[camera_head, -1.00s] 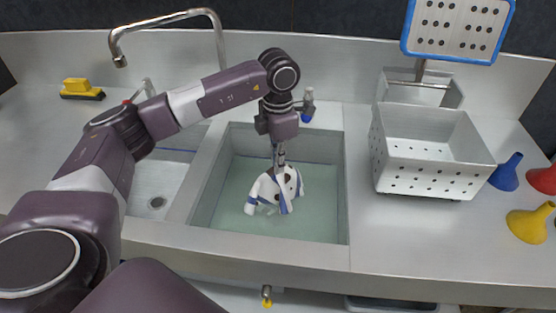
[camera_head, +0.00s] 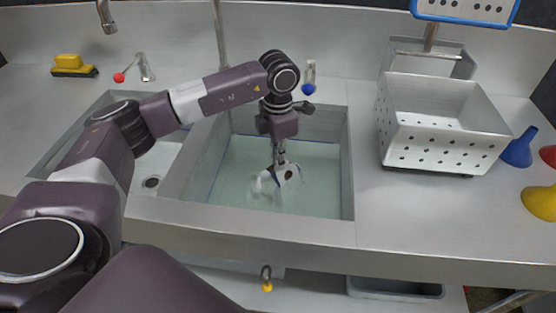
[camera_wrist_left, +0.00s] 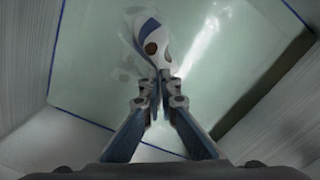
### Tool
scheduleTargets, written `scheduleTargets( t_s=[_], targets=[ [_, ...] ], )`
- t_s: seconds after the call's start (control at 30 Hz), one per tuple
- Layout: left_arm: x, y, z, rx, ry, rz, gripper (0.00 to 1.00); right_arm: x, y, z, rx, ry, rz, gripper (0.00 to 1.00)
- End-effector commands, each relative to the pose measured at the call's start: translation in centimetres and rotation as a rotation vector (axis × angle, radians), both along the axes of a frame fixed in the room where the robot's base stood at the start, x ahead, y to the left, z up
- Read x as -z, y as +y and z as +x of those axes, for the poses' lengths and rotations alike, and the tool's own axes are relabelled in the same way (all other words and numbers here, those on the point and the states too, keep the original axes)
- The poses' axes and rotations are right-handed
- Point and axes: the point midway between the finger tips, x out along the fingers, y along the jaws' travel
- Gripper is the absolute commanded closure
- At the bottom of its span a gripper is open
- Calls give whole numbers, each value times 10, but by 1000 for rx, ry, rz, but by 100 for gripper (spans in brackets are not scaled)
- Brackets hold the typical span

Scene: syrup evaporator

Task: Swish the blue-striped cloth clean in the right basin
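The white cloth (camera_head: 289,174) with blue stripes and brown spots is in the right basin (camera_head: 348,180), mostly sunk in pale green water. Only a small bunched part shows clearly in the head view; the rest is blurred under the surface. My left gripper (camera_head: 280,160) points down into this basin, shut on the cloth. In the left wrist view, the fingertips (camera_wrist_left: 159,92) meet on the cloth (camera_wrist_left: 152,45), which spreads away from them with a blue stripe and brown spots. My right gripper is not in view.
A perforated metal bin (camera_head: 440,135) stands right of the basin, with blue (camera_head: 519,148) and yellow (camera_head: 541,202) funnels beyond. The left basin (camera_head: 152,183) has a drain and lies under my left arm.

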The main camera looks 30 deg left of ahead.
Motion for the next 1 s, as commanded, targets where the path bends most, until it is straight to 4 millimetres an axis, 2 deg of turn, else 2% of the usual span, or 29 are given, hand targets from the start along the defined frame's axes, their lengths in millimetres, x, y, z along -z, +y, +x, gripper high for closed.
scheduleTargets(
  t_s=[0.27, 0.5, 0.7, 0.83, 1.0],
  targets=[
    [2, 5, -2, -2, 0, 1, 100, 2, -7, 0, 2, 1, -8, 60],
    [13, 45, -19, -6, 2, 4, 100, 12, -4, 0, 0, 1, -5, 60],
    [16, 64, -28, -1, -1, 1, 100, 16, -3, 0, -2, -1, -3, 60],
    [15, 57, -25, 3, 0, -1, 100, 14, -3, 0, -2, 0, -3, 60],
    [14, 26, -12, 5, 0, -1, 100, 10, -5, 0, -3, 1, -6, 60]
  ],
)
